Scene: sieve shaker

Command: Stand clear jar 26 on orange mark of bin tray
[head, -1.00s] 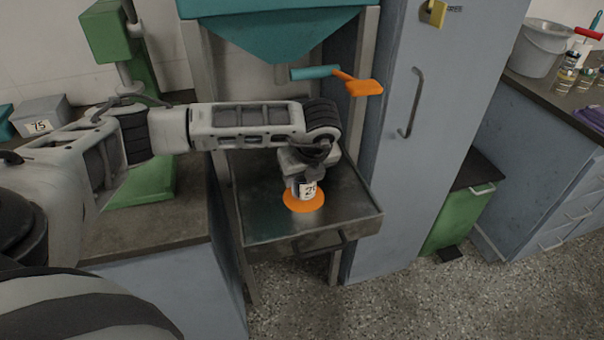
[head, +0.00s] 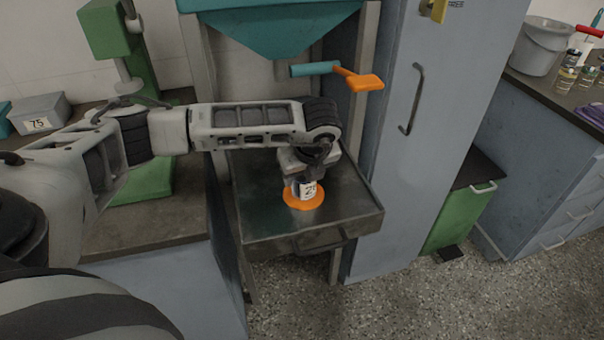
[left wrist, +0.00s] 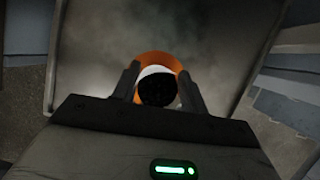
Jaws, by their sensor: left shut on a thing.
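The clear jar 26 (head: 308,190) has a white label with dark digits, partly covered by my gripper. It is upright over the orange mark (head: 304,203) of the metal bin tray (head: 360,205). I cannot tell for certain whether its base touches the tray. My left gripper (head: 302,183) comes down from above and is shut on the jar. In the left wrist view the jar's dark top (left wrist: 157,90) sits between the two fingers, with the orange mark (left wrist: 158,58) showing around it. My right gripper is not in view.
A teal hopper (head: 270,30) with an orange-handled lever (head: 362,82) hangs above the tray. A tall blue-grey cabinet (head: 430,150) stands right of it. A green press (head: 145,180) and a box labelled 75 (head: 40,113) stand on the left counter.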

